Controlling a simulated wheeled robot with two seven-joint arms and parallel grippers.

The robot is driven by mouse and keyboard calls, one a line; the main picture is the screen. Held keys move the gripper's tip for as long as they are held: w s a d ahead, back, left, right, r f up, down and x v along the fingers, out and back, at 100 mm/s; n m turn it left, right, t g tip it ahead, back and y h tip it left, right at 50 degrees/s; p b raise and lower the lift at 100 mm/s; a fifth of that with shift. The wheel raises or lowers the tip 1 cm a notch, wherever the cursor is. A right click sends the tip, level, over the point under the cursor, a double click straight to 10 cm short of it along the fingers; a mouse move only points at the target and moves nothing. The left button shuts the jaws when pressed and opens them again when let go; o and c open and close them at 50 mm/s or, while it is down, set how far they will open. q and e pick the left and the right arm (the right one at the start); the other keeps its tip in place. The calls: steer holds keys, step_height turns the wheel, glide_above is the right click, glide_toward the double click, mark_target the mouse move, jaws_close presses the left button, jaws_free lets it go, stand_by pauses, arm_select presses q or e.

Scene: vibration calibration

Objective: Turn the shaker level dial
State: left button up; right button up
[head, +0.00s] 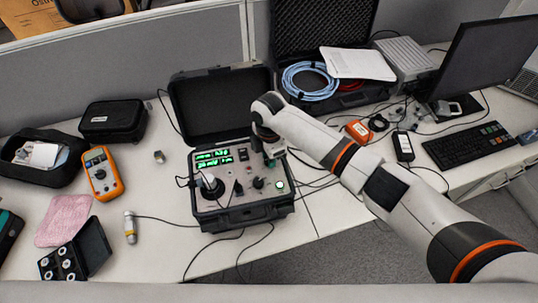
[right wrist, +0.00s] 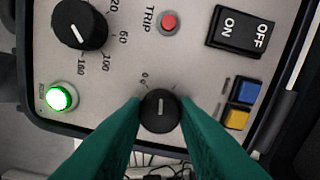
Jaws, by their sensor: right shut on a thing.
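The calibration unit (head: 243,213) is an open black case with a grey control panel, lit green displays and several knobs. In the right wrist view, a small black dial (right wrist: 160,112) with a white pointer line sits between the green fingers of my right gripper (right wrist: 162,118), which are shut on its sides. The pointer runs roughly along the picture's vertical; a small scale mark reading about 0.0 is beside it. In the head view my right gripper (head: 271,156) is over the panel's upper right part and hides the dial. My left gripper is not in view.
Near the dial are a larger numbered knob (right wrist: 79,27), a green lamp (right wrist: 61,98), a red TRIP button (right wrist: 169,22), an ON/OFF rocker (right wrist: 240,31), and blue (right wrist: 247,91) and yellow (right wrist: 237,117) buttons. A multimeter (head: 102,174) lies left of the case.

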steer(key=n+b, duration=0.1)
steer(key=n, duration=0.5)
steer(key=shift+r+n, duration=0.15)
steer(key=shift+n, duration=0.15)
steer(key=shift+w, duration=0.1)
stand_by(0.4)
steer(key=o, duration=1)
step_height(320, 180, up, 12)
steer(key=b, duration=0.3)
